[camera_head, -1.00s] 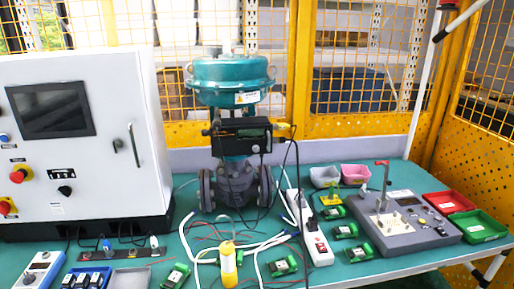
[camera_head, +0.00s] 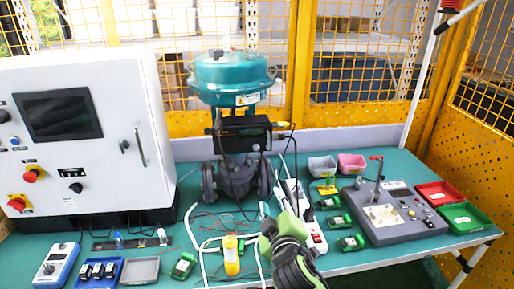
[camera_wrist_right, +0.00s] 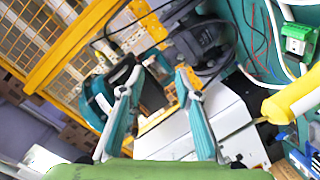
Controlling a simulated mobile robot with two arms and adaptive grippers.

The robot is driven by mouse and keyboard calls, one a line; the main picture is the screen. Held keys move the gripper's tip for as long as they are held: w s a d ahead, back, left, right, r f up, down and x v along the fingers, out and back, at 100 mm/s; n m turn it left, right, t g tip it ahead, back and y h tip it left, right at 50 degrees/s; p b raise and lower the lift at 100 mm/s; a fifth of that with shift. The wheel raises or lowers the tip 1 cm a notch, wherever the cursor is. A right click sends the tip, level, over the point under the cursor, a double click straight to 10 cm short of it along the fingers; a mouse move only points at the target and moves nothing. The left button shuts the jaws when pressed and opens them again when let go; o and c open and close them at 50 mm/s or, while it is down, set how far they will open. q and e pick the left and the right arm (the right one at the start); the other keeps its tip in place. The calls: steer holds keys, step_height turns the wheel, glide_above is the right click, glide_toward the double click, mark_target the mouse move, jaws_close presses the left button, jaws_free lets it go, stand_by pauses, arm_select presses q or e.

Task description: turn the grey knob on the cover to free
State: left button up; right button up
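The valve positioner (camera_head: 243,134) is a black box on the valve, under the teal actuator (camera_head: 232,78). My right gripper (camera_head: 275,222) has come in from the bottom, in front of the valve body and lower than the positioner. In the right wrist view its two teal fingers (camera_wrist_right: 160,82) are spread with nothing held between them. Beyond them show the dark positioner (camera_wrist_right: 152,94) and the teal actuator (camera_wrist_right: 97,98), tilted. My left gripper is not in view.
A white control cabinet (camera_head: 130,110) stands at the left. A white power strip (camera_head: 313,236) and loose cables lie by my right gripper. A yellow-handled tool (camera_head: 231,255) stands in front of the valve. A grey test unit (camera_head: 395,212) and trays are at the right.

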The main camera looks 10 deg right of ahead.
steer(key=n+t, duration=0.1)
steer(key=t, duration=0.1)
glide_toward(256, 148)
steer(key=shift+y, duration=0.3)
steer(key=w+p, duration=0.1)
steer(key=w, duration=0.3)
steer(key=w+p, duration=0.1)
steer(key=w, duration=0.3)
steer(key=shift+d, duration=0.2)
jaws_close()
